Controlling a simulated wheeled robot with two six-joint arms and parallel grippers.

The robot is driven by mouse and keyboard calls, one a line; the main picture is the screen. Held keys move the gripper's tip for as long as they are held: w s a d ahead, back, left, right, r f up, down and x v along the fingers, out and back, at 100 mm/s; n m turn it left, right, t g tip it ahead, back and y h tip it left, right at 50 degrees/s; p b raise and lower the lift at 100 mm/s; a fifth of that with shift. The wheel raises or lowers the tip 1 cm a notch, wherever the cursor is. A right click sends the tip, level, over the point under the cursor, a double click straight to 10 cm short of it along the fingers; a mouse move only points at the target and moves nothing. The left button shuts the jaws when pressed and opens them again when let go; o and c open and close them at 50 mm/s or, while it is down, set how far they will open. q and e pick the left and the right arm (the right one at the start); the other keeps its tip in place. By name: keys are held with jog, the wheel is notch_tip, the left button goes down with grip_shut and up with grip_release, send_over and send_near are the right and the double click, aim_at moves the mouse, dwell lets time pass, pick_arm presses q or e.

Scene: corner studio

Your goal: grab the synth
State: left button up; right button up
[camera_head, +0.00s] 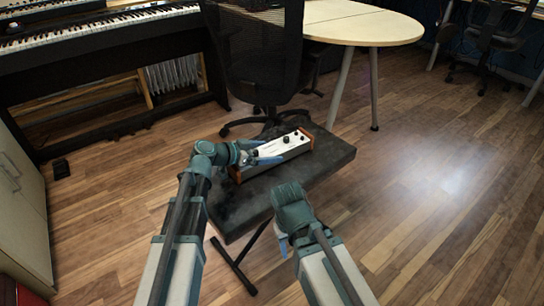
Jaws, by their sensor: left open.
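The synth (286,147) is a small white box with dark knobs and wooden end cheeks. It lies on the black padded top of a bench (325,163). My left gripper (264,153) is at the left part of the synth, its open fingers overlapping the white panel in the picture. I cannot tell whether the fingers touch it. My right gripper (283,246) points down near the front edge of the bench, apart from the synth. Its fingers are mostly hidden by its own wrist.
A black mesh office chair (262,55) stands just behind the bench. A round-ended light table (365,25) is behind it to the right. A digital piano (100,45) stands at the back left, a cabinet (22,200) at the left. The wooden floor at right is clear.

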pick_arm(q)
grip_shut()
jog(key=shift+r, duration=0.1)
dwell(0.3)
pick_arm(e)
jog(key=shift+r, duration=0.1)
